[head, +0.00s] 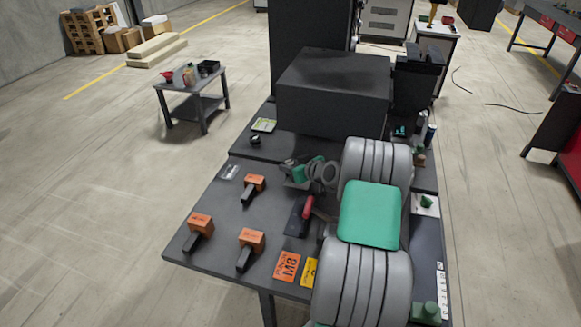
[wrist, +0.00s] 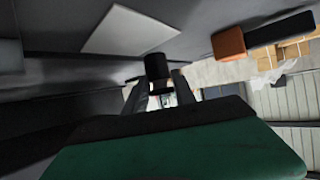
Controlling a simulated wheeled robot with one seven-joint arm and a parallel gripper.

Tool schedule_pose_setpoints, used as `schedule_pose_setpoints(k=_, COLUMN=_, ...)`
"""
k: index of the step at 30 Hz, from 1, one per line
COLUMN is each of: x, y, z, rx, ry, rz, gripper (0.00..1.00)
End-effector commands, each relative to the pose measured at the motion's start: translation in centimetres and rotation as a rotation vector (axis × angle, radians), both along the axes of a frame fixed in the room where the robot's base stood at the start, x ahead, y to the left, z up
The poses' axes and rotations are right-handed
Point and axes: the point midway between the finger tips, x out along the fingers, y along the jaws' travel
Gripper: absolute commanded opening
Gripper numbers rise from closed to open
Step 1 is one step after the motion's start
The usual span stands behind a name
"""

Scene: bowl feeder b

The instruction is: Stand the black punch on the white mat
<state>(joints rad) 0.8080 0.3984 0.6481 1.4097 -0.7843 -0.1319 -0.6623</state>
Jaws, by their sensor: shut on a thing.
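The black punch (wrist: 157,68) shows in the wrist view as a short dark cylinder between the tips of my gripper (wrist: 160,88). My gripper is shut on it. The white mat (wrist: 128,33) lies on the dark table, up and to the left of the punch in the wrist view. The punch appears apart from the mat; its height and tilt are hard to judge. In the head view my gripper (head: 292,171) is small and partly hidden near the table's middle. I cannot make out the punch or the mat there.
Orange-and-black tools (head: 251,247) lie on the left of the table; one also shows in the wrist view (wrist: 232,45). A red-handled tool (head: 308,208) lies near my arm. A large black box (head: 333,95) stands behind. Orange (head: 287,266) and yellow (head: 309,272) cards lie at the front.

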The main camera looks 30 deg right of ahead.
Motion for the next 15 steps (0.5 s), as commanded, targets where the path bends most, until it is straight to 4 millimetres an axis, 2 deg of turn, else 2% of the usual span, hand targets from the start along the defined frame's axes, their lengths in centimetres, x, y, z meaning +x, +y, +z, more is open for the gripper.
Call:
schedule_pose_setpoints(k=3, x=0.00, y=-0.09, z=-1.11, rx=0.000, ry=-0.001, rz=-0.001, gripper=0.00)
schedule_pose_setpoints(k=11, x=-0.01, y=-0.11, z=-1.40, rx=-0.001, ry=-0.002, rz=0.000, gripper=0.00)
schedule_pose_setpoints(k=12, x=-0.07, y=-0.10, z=-1.40, rx=0.000, ry=0.000, rz=-0.001, gripper=0.35)
schedule_pose_setpoints(k=15, x=-0.06, y=-0.10, z=-1.38, rx=0.000, ry=0.000, rz=-0.001, gripper=0.43)
